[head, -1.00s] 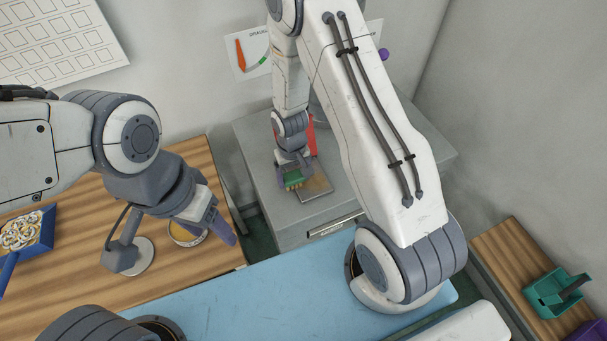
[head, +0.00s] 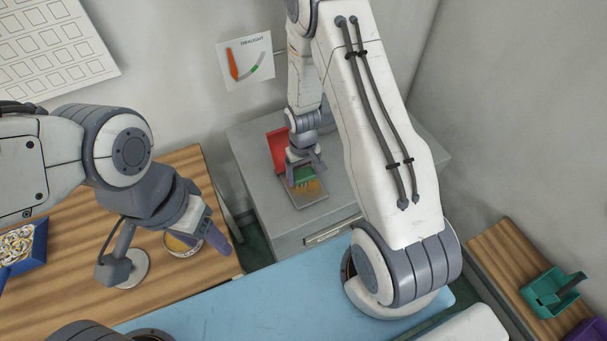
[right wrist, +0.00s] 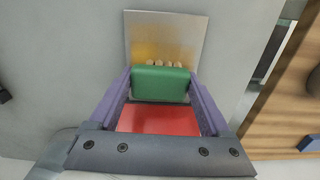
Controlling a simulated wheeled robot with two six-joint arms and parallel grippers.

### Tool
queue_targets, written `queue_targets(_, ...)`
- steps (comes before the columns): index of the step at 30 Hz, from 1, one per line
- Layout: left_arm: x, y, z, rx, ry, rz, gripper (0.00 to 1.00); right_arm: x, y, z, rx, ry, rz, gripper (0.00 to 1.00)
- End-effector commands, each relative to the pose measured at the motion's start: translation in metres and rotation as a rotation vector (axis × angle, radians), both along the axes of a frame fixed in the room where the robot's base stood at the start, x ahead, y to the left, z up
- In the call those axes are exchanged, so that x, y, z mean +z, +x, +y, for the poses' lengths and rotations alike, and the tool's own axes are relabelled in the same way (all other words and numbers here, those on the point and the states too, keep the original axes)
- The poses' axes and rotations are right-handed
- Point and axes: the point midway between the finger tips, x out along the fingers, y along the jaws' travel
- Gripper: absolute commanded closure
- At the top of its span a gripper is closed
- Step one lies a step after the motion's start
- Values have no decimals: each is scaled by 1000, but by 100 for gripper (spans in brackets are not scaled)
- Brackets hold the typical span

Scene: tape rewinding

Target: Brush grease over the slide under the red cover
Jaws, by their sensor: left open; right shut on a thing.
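The red cover (head: 277,150) stands raised on the grey cabinet; it also shows in the right wrist view (right wrist: 158,121). In front of it lies the flat metal slide (head: 312,199), with a yellowish smear on part of it, also seen in the right wrist view (right wrist: 168,30). My right gripper (head: 303,167) is shut on the green brush (right wrist: 160,84), whose pale bristle tips are at the smeared part of the slide. Contact is hard to tell. My left gripper (head: 222,238) is open and empty, beside the bowl of yellow grease (head: 178,247).
The bowl stands on a wooden table (head: 190,165) left of the grey cabinet (head: 250,160). A lamp-like grey stand (head: 130,268) is beside the bowl. A blue tray of rings (head: 38,243) is far left. A teal bin (head: 553,295) sits at right. A picture sheet (head: 245,62) hangs behind.

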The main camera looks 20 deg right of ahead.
Motion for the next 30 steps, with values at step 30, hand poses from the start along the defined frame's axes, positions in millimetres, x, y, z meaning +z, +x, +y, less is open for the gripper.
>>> queue_targets(30, 0, 0, 0, 0, 0, 0, 39, 1, 1, -47, 0, 0, 1, 63)
